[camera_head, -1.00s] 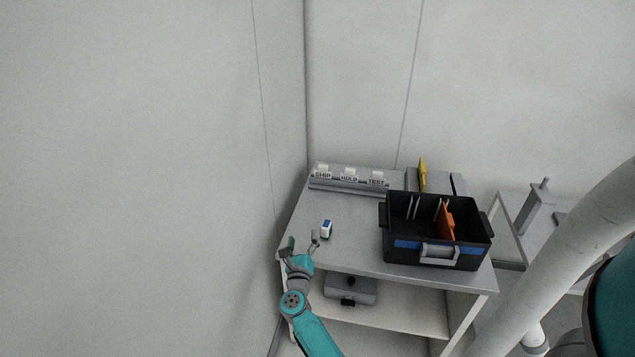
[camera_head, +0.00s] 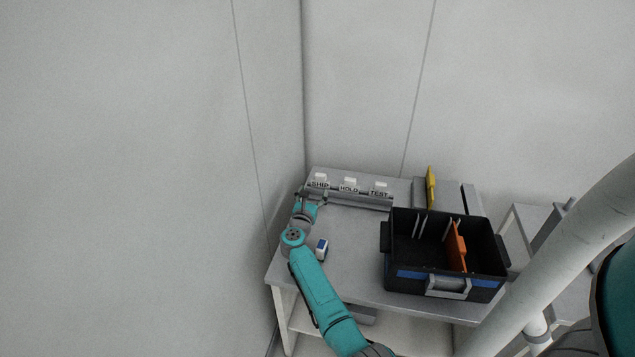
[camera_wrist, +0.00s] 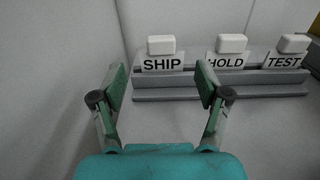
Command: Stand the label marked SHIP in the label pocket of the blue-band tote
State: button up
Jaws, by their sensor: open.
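The SHIP label (camera_head: 320,182) stands at the left end of a grey label rack (camera_head: 360,199) at the back of the table. It also shows in the wrist view (camera_wrist: 162,62), upright with a white block-like top. My gripper (camera_head: 311,194) is open and empty in front of it; in the wrist view its fingertips (camera_wrist: 160,84) sit to either side of the label's lower front, apart from it. The black tote with a blue band (camera_head: 412,274) stands at the right of the table. A grey piece (camera_head: 447,287) is on its front wall; whether this is the label pocket I cannot tell.
HOLD (camera_wrist: 226,60) and TEST (camera_wrist: 286,58) labels stand right of SHIP on the rack. A small blue-white item (camera_head: 322,250) lies beside my arm. The tote holds an orange divider (camera_head: 456,248). A yellow piece (camera_head: 431,187) stands behind it. A wall is close on the left.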

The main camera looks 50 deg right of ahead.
aim_at(320, 177)
jog(key=shift+x, duration=5.25)
jog(key=shift+r, duration=0.1)
grip_shut()
jog(key=shift+r, duration=3.75)
jog(key=shift+s, duration=0.1)
